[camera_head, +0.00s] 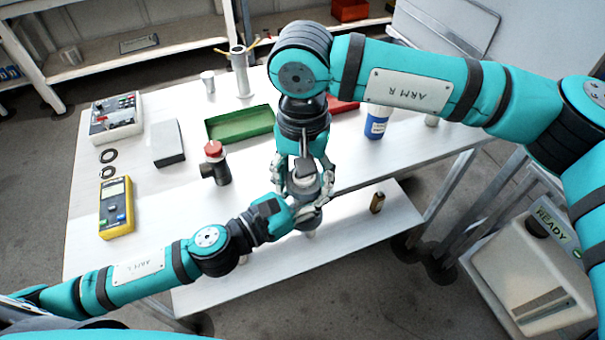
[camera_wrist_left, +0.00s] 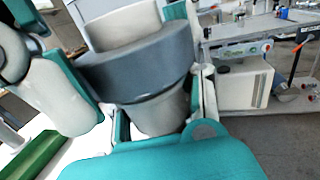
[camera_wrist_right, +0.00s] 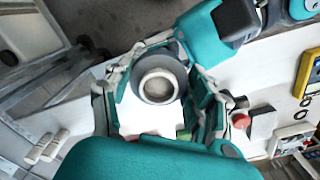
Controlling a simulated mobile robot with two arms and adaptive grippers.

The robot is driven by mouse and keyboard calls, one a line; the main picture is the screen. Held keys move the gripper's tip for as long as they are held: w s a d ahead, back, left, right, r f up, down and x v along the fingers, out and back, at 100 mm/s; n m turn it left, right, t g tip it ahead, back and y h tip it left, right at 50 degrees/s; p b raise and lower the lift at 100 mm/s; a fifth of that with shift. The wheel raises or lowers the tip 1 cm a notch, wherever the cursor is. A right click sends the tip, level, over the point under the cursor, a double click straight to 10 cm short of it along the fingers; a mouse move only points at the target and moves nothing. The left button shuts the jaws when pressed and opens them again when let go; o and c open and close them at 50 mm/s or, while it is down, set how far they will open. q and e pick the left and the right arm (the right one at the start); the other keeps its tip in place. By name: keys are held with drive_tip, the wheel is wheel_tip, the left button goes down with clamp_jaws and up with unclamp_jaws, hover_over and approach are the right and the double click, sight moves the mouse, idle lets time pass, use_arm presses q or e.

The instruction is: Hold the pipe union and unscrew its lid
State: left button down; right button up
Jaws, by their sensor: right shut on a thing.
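The pipe union (camera_head: 305,172) is a grey, roughly cylindrical piece held in the air above the table's front edge. In the left wrist view it shows a thick dark grey ring (camera_wrist_left: 135,75) around a lighter tapering body. My right gripper (camera_head: 303,180) reaches it from above and is shut on it; its round end (camera_wrist_right: 157,88) faces the right wrist camera. My left gripper (camera_head: 290,208) comes from the lower left. In the left wrist view its fingers (camera_wrist_left: 158,118) touch both sides of the tapering body. The grippers partly hide the union, and I cannot tell where the lid begins.
A green tray (camera_head: 240,122), a red-capped dark fitting (camera_head: 215,170), a yellow meter (camera_head: 117,210) and a blue bottle (camera_head: 376,124) stand on the white table (camera_head: 80,240). A small brown object (camera_head: 377,203) stands on the lower shelf (camera_head: 345,240).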

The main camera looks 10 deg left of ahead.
drive_tip(key=n, duration=0.6)
drive_tip(key=shift+w+d+n, duration=0.1)
drive_tip(key=shift+w+n, duration=0.1)
drive_tip(key=shift+n, duration=0.2)
drive_tip(key=n, duration=0.7)
drive_tip(key=shift+w+r, duration=0.1)
drive_tip(key=shift+r, duration=0.15)
drive_tip(key=shift+r, duration=0.9)
drive_tip(key=shift+r, duration=0.1)
